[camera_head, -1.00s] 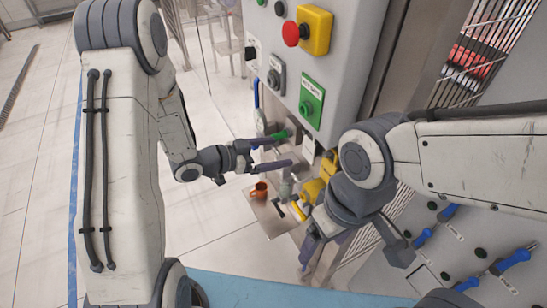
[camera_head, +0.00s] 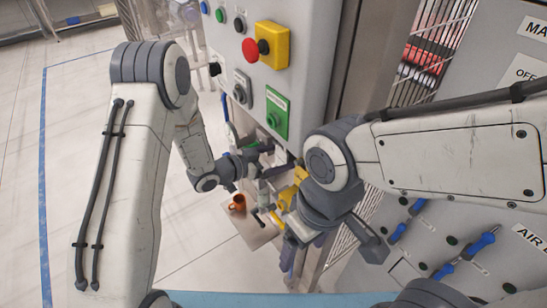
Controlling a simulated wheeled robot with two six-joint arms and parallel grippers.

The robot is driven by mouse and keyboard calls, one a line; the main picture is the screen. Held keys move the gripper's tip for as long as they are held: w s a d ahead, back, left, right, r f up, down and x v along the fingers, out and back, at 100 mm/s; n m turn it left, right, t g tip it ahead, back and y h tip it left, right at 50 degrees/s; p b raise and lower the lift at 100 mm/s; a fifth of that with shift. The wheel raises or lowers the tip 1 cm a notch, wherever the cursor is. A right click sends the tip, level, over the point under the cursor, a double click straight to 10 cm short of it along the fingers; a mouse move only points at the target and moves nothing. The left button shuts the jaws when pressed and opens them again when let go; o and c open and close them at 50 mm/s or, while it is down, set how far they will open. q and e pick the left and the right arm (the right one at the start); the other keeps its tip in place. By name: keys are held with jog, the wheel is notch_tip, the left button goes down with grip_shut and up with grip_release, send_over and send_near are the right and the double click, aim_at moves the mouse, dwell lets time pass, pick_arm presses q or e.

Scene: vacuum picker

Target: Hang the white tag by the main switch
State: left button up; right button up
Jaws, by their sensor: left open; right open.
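I cannot make out the white tag for certain; the small items by the cabinet are partly hidden by my arms. My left gripper (camera_head: 268,160) is open, low in front of the cabinet, above the small shelf. My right gripper (camera_head: 295,260) is open, lower and to the right, fingers pointing down; its wrist hides part of it.
The grey cabinet (camera_head: 305,50) carries a red button (camera_head: 251,49) on a yellow box and a green switch plate (camera_head: 278,112). An orange mug (camera_head: 238,203) stands on a shelf (camera_head: 255,233). Floor at left is clear.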

pick_arm(q)
jog(key=c, duration=1.3)
jog(key=shift+s+a+r+p, duration=0.1)
jog(key=shift+a+r+p, duration=0.05)
jog(key=shift+r+p, duration=0.3)
jog(key=shift+c, duration=0.2)
jog(key=shift+s+a, duration=0.1)
jog(key=shift+a, duration=0.05)
jog(key=shift+s+a, duration=0.7)
jog(key=shift+a, duration=0.25)
jog(key=shift+s+a, duration=0.65)
jog(key=shift+a, duration=0.25)
jog(key=shift+f+p+v, duration=0.15)
jog(key=shift+f+v, duration=0.05)
jog(key=shift+v, duration=1.05)
jog(key=shift+f+p+v, duration=0.15)
jog(key=shift+f+v, duration=0.05)
jog(key=shift+v, duration=1)
jog(key=shift+a, duration=0.1)
